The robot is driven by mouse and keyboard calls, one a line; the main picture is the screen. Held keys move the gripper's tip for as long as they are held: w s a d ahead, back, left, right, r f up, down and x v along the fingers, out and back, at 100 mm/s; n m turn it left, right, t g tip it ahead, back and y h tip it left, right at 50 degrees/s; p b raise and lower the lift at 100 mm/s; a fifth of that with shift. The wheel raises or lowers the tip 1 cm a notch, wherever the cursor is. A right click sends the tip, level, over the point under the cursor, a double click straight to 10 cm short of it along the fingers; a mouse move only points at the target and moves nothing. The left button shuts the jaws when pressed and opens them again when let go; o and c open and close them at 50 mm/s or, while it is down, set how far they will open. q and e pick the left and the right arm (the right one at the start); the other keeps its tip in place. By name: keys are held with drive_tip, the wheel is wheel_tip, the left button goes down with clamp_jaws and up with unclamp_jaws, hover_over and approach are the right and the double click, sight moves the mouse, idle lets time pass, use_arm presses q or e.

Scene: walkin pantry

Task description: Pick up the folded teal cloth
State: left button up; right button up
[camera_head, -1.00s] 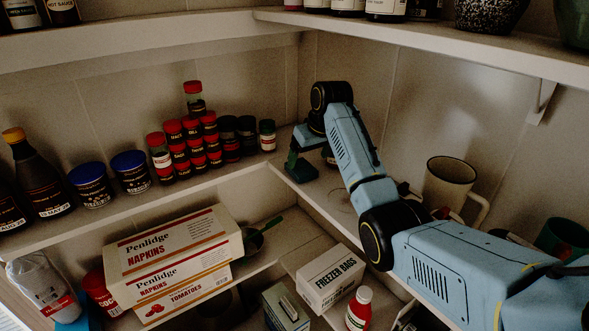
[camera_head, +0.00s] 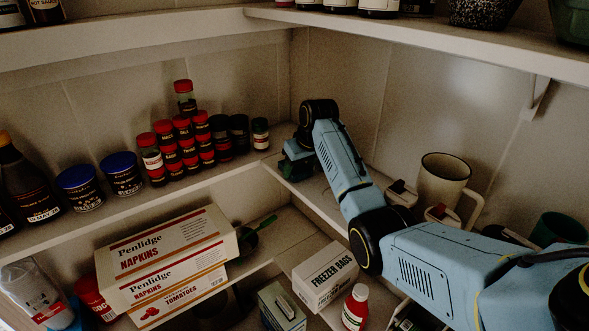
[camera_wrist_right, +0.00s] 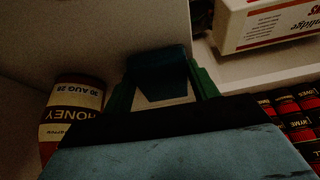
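The folded teal cloth (camera_wrist_right: 160,72) lies on the middle shelf near its front edge in the right wrist view. My right gripper (camera_wrist_right: 160,66) has its two dark green fingers wide apart, one on each side of the cloth. Whether the fingers touch the cloth is unclear in the dim light. In the head view my right gripper (camera_head: 294,166) is low at the shelf corner, and the cloth there is hard to separate from the dark fingers. My left gripper is not in view.
A honey jar (camera_wrist_right: 72,115) stands close beside my right gripper. Stacked red-capped spice jars (camera_head: 180,145) are left of it. A cream mug (camera_head: 444,182) stands to the right, behind my arm. The upper shelf (camera_head: 420,38) overhangs. Napkin boxes (camera_head: 165,250) sit on the shelf below.

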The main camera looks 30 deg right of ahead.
sight(300, 170)
drive_tip(key=shift+c, duration=1.3)
drive_tip(key=shift+r, duration=0.1)
wheel_tip(300, 170, up, 10)
